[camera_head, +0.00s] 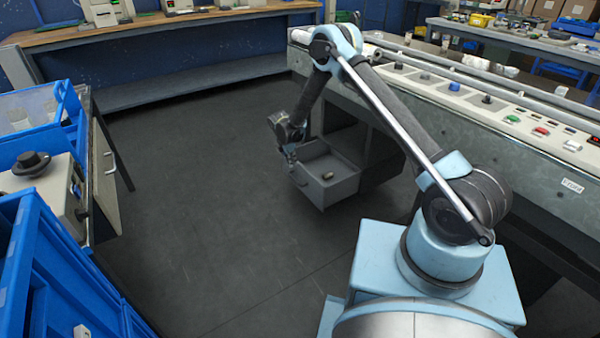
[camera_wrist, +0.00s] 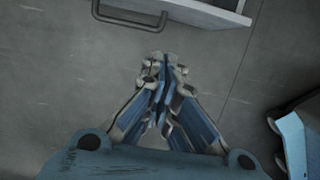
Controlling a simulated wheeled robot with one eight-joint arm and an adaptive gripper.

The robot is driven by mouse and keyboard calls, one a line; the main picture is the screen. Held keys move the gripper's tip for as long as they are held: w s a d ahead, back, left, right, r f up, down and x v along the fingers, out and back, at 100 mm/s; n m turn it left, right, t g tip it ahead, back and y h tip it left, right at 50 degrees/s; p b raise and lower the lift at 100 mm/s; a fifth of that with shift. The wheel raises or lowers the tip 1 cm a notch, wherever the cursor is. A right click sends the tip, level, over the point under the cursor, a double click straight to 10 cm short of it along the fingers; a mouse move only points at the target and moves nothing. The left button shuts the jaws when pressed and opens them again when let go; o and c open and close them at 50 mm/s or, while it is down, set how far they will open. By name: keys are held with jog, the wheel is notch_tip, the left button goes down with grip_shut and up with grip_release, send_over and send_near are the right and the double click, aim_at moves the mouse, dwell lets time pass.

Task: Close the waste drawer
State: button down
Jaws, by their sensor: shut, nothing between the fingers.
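The waste drawer (camera_head: 328,186) is a grey open-topped box, pulled out of the cabinet under the machine counter in the head view. A small brownish item lies inside it. My gripper (camera_head: 290,157) is at the drawer's front left corner in that view. In the wrist view my gripper (camera_wrist: 163,60) is shut and empty, its fingertips just below the drawer's bar handle (camera_wrist: 130,22). The drawer's pale rim (camera_wrist: 215,10) shows at the top of that view. I cannot tell whether the fingertips touch the handle.
The machine counter (camera_head: 470,98) with buttons and knobs runs along the right. Blue crates (camera_head: 35,270) and a side bench (camera_head: 104,165) stand at the left. The dark floor (camera_head: 200,190) in front of the drawer is clear. A wooden bench (camera_head: 150,30) is at the back.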

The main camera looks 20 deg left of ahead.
aim_at(303, 172)
jog(key=shift+w+d+f, duration=0.7)
jog(key=shift+w+f, duration=0.1)
jog(key=shift+f, duration=0.8)
jog(key=shift+w+d+f, duration=0.65)
jog(key=shift+w+f, duration=0.15)
jog(key=shift+f, duration=0.75)
jog(key=shift+w+d+f, duration=0.7)
jog(key=shift+w+f, duration=0.1)
jog(key=shift+f, duration=0.8)
